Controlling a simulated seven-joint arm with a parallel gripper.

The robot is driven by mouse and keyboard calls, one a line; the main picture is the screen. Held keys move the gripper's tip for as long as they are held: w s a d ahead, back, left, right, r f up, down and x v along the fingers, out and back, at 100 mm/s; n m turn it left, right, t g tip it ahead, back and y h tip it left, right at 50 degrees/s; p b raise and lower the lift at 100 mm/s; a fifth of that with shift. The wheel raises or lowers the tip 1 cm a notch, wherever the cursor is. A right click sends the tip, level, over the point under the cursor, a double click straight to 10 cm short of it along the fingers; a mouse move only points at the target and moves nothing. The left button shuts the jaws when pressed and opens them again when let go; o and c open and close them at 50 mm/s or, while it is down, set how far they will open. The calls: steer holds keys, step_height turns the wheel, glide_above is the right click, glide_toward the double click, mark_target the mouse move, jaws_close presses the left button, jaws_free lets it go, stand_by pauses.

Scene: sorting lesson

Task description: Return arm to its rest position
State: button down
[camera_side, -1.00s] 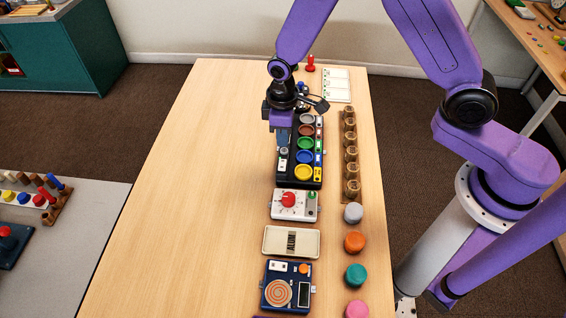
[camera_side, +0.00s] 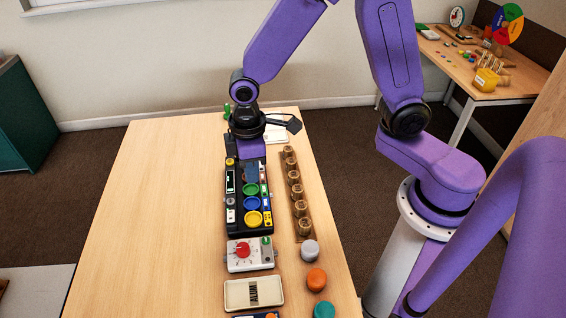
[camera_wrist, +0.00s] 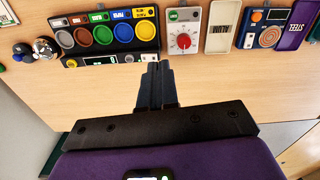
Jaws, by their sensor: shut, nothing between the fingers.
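My gripper (camera_wrist: 155,72) is shut and empty in the wrist view, its two dark fingers side by side over bare wood. In the side view my gripper (camera_side: 251,173) hangs from my purple wrist and covers the far part of a black panel (camera_side: 236,228) with coloured round cups. Its height above the panel is hard to tell. In the wrist view the grey, brown, green, blue and yellow cups show on the panel (camera_wrist: 113,48), beyond the fingertips.
A rack of brown cylinders (camera_side: 304,238) runs right of the panel. A red-dial box (camera_side: 242,256), beige tray (camera_side: 230,295), and grey (camera_side: 309,250), orange (camera_side: 317,279) and teal (camera_side: 324,311) discs lie nearer. The table's left side (camera_side: 150,240) is clear.

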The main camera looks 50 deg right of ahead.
steer(key=s+d+r+n, duration=0.1)
steer(key=s+d+r, duration=0.3)
steer(key=s, duration=0.5)
steer(key=s+d+r+n, duration=0.1)
steer(key=s+d+r, duration=0.3)
steer(key=s, duration=0.6)
steer(key=shift+d+r, duration=0.4)
steer(key=shift+d, duration=0.85)
